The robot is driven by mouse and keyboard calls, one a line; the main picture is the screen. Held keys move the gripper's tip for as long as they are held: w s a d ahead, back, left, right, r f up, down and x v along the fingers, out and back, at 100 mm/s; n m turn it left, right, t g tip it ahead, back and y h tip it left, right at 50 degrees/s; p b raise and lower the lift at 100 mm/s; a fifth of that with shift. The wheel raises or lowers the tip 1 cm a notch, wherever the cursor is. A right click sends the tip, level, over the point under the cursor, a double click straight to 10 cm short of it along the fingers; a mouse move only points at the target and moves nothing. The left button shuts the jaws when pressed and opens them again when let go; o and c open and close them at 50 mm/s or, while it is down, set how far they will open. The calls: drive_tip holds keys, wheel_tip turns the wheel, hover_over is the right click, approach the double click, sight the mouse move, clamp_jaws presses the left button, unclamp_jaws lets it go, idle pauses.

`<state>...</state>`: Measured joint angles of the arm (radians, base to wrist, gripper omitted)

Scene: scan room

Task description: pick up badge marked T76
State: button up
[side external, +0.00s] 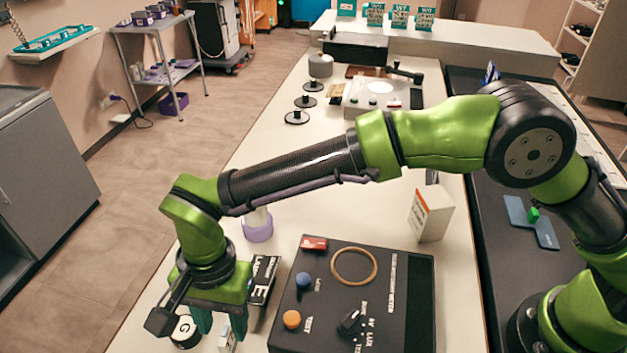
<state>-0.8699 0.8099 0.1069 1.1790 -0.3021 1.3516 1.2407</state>
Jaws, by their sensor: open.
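I cannot make out a badge marked T76 in the side external view; no readable T76 shows. My gripper (220,324) points down at the near left of the white table, its teal fingers apart. A small white item (227,341) shows between and below the fingers, partly hidden; its marking is too small to read. I cannot tell whether the fingers touch it. A round black and white piece marked G (186,331) is just left of the fingers. A black card-like block with white lettering (263,280) is just right of the gripper, partly hidden by it.
A black panel box (410,285) with knobs and a tan ring stands right of my gripper. A white and orange carton (431,213) stands behind it. A purple-based item (258,226) is behind my wrist. Black discs (297,117) stand farther back. The middle of the table is fairly clear.

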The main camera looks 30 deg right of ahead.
sight(226, 330)
drive_tip(key=f, duration=0.5)
drive_tip(key=shift+s+a+f, duration=0.15)
drive_tip(key=shift+s+f, duration=0.05)
drive_tip(key=shift+f, duration=0.15)
drive_tip(key=shift+c, duration=0.2)
clamp_jaws()
